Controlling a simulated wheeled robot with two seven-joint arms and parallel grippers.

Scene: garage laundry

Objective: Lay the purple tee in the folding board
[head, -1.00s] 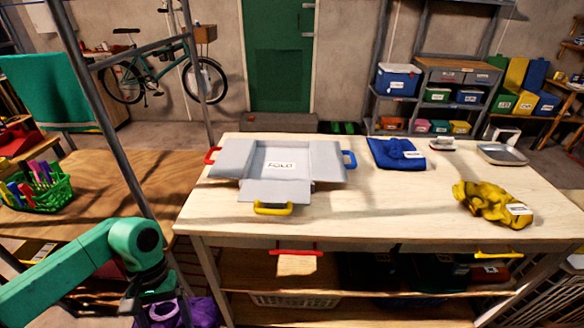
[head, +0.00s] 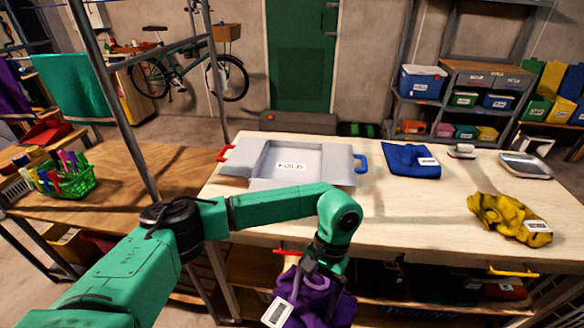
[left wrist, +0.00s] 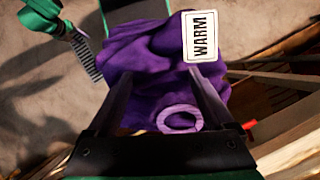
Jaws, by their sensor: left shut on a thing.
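The purple tee (head: 318,300) is a crumpled bundle hanging from my left gripper (head: 322,270), in front of the table's front edge and below its top. In the left wrist view the tee (left wrist: 150,65) fills the space between and beyond the two fingers (left wrist: 165,95), with a white WARM tag and a ring-like neck opening. The grey folding board (head: 250,157) lies on the table behind and above the gripper, with red and blue handles at its sides. My right gripper is not in view.
The wooden table (head: 415,215) also holds a folded blue garment (head: 405,160), a crumpled yellow garment (head: 508,217) and a grey tray (head: 525,165). A metal post (head: 125,120) stands left of the table. A green basket (head: 68,180) sits on the left bench.

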